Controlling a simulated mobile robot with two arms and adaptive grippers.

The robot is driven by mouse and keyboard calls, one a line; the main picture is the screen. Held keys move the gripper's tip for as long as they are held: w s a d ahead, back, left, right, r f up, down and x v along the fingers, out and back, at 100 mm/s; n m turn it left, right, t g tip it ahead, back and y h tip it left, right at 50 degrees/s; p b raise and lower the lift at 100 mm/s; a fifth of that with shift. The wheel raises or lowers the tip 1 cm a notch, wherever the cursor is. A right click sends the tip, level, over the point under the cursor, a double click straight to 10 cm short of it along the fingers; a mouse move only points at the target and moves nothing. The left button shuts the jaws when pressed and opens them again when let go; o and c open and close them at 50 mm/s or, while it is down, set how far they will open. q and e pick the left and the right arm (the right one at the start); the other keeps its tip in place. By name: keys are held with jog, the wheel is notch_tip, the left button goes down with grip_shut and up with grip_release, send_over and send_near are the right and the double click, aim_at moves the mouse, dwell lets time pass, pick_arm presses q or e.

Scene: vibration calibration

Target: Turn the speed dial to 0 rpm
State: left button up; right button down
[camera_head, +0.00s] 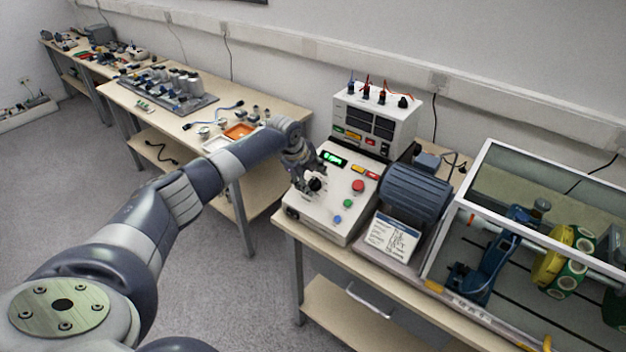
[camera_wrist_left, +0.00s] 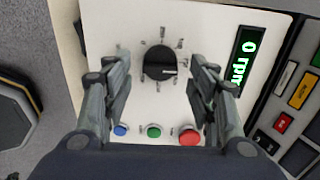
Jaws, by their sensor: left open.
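The speed dial (camera_wrist_left: 159,63) is a round black knob with a pale pointer line, on the white control box (camera_head: 326,212). In the left wrist view its pointer faces right, toward the green display (camera_wrist_left: 243,62), which reads "0 rpm". The dial (camera_head: 314,185) is partly hidden by my gripper in the head view. My left gripper (camera_wrist_left: 160,75) is open, with one finger on each side of the dial and a visible gap to it. It also shows over the box in the head view (camera_head: 312,180). My right gripper is not in view.
Red (camera_head: 358,186), green (camera_head: 348,203) and blue (camera_head: 337,218) buttons sit beside the dial. A power supply (camera_head: 374,120) stands behind the box. A blue motor (camera_head: 415,190) and a framed rotor rig (camera_head: 540,240) stand to the right. Another bench (camera_head: 290,112) is at the left.

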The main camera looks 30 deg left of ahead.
pick_arm(q)
jog(key=shift+x, duration=0.9)
jog(key=c, duration=1.1)
jog(key=shift+o, duration=0.2)
